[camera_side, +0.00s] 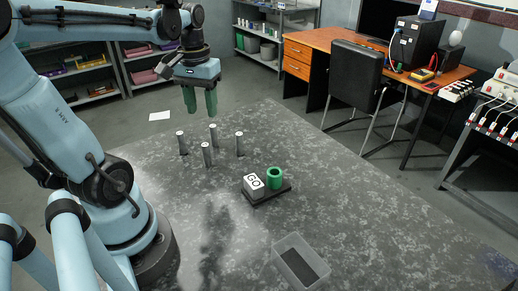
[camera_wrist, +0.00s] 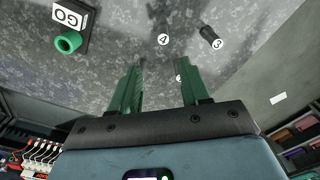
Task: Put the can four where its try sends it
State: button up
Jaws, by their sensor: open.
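Several slim grey cans with white tops stand upright in a cluster on the table, among them a front one (camera_side: 207,154) and a right one (camera_side: 239,145) in the side view. Their numbers cannot be read there. In the wrist view, can four (camera_wrist: 163,39) shows its numbered white top beyond my fingertips, with can three (camera_wrist: 217,43) to its right. Another white top (camera_wrist: 179,78) shows partly between my fingers. My gripper (camera_side: 200,112) has green fingers, hangs above the cluster, and is open and empty; it also shows in the wrist view (camera_wrist: 163,80).
A dark base (camera_side: 268,196) carries a white GO block (camera_side: 253,183) and a green hollow cylinder (camera_side: 275,178). A clear bin (camera_side: 285,245) with a dark floor stands near the front edge. The table between the cans and the base is free.

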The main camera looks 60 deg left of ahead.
jog(key=w+d+f+m+t, duration=0.1)
jog(key=w+d+m+t, duration=0.1)
jog(key=d, duration=0.6)
jog(key=w+d+f+m+t, duration=0.1)
jog(key=w+d+m+t, duration=0.1)
jog(key=d+m+t, duration=0.3)
jog(key=d, duration=0.3)
jog(key=shift+w, duration=0.4)
